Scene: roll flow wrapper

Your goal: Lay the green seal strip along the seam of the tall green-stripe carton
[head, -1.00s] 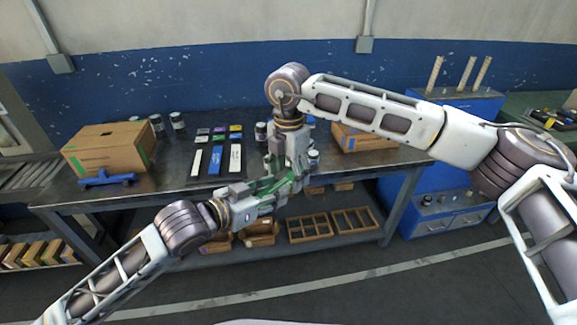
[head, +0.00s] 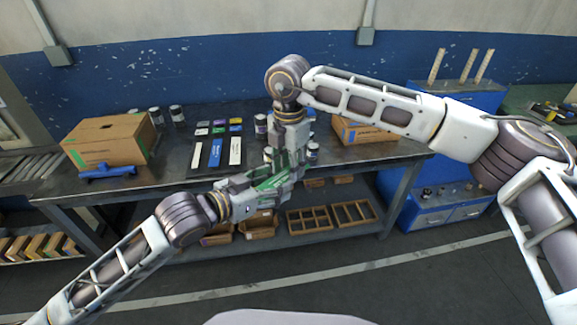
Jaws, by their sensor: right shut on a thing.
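A brown carton (head: 108,143) with green marks stands at the table's left end. My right gripper (head: 287,166) points down in front of the table edge, shut on a green piece (head: 272,182) that looks like the seal strip. My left gripper (head: 262,190) comes in from the left and meets it at the green piece. The two overlap, so the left fingers' opening and any contact are hidden.
A dark mat (head: 216,133) holds white and blue strips and several small coloured patches. A blue tool (head: 107,171) lies before the left carton. Several jars (head: 158,117) stand behind, others near my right gripper. Wooden trays (head: 308,219) sit on the lower shelf.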

